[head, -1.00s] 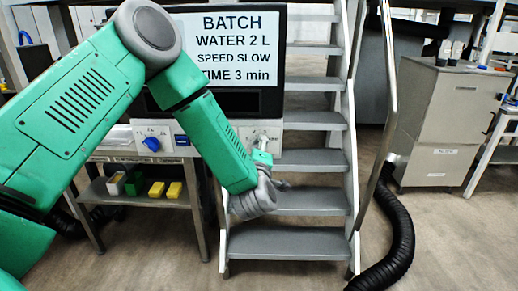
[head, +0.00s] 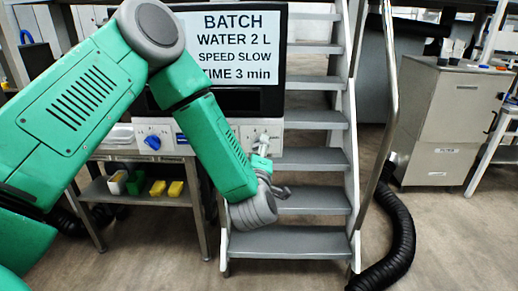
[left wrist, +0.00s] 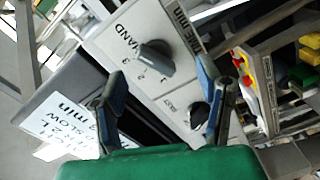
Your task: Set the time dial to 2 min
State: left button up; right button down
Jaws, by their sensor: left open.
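The time dial (left wrist: 154,60) is a dark grey knob on a light panel in the left wrist view. Numbers are printed around it; its exact setting is unclear. My left gripper (left wrist: 160,72) is open, with one finger on each side of the dial in that view. Whether a finger touches the dial cannot be told. In the head view my left gripper (head: 263,146) reaches up to the right end of the control panel (head: 245,131) and covers part of the dial there. My right gripper is not in view.
A sign (head: 232,48) above the panel reads TIME 3 min. A blue knob (head: 152,142) sits on the panel's left part. A second dark knob (left wrist: 199,115) is by the right finger in the wrist view. Steps with a handrail (head: 312,160) stand close at the right.

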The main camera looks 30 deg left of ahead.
pick_arm(q)
jog(key=v, duration=0.9)
jog(key=shift+f, duration=0.1)
